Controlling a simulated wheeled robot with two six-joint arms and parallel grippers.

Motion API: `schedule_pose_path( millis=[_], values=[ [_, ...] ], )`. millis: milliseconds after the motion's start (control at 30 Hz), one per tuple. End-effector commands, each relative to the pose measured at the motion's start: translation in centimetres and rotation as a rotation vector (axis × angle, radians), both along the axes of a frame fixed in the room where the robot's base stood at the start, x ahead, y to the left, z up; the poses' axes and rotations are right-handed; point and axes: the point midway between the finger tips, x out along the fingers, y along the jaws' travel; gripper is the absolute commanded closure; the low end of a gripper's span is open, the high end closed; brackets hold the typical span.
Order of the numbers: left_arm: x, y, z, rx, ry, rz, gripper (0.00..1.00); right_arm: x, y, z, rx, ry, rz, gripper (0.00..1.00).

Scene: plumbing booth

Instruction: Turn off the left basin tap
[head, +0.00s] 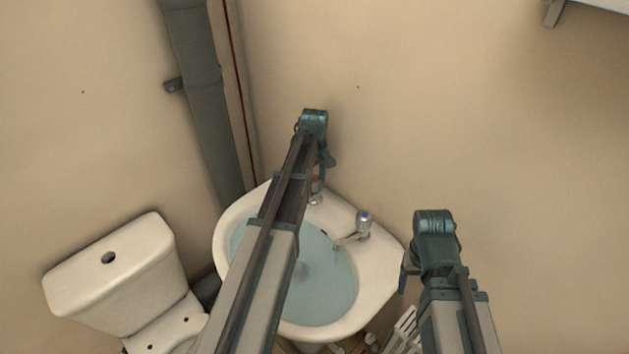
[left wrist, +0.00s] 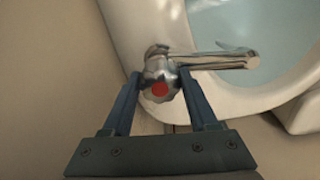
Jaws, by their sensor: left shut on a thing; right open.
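The left basin tap (head: 315,187) has a red-capped handle and is mostly hidden behind my left arm in the head view. In the left wrist view its chrome knob with a red disc (left wrist: 160,91) sits between the fingers, its spout (left wrist: 225,61) reaching right over the basin. My left gripper (head: 322,175) is shut on this knob, and its two fingers show in the left wrist view (left wrist: 160,98). The white basin (head: 376,272) holds water (head: 325,285); whether any runs from the left spout I cannot tell. My right gripper (head: 405,280) is open and empty, beside the basin's right edge.
A second tap with a blue cap (head: 363,222) stands on the basin's right side. A white toilet (head: 115,275) is at left. A grey pipe (head: 205,95) runs up the wall behind. A white slatted object (head: 402,332) lies low near my right arm.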

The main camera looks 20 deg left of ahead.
Motion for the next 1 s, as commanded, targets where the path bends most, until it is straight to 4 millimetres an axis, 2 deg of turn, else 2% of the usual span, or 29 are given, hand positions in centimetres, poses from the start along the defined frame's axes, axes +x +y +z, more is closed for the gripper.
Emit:
schedule_pose_path(
  millis=[1000],
  values=[
    [-0.03,0.06,-0.01,0.000,0.000,-0.964,0.96,0.00,0.00,-0.01,0.000,0.000,0.000,0.29]
  ],
)
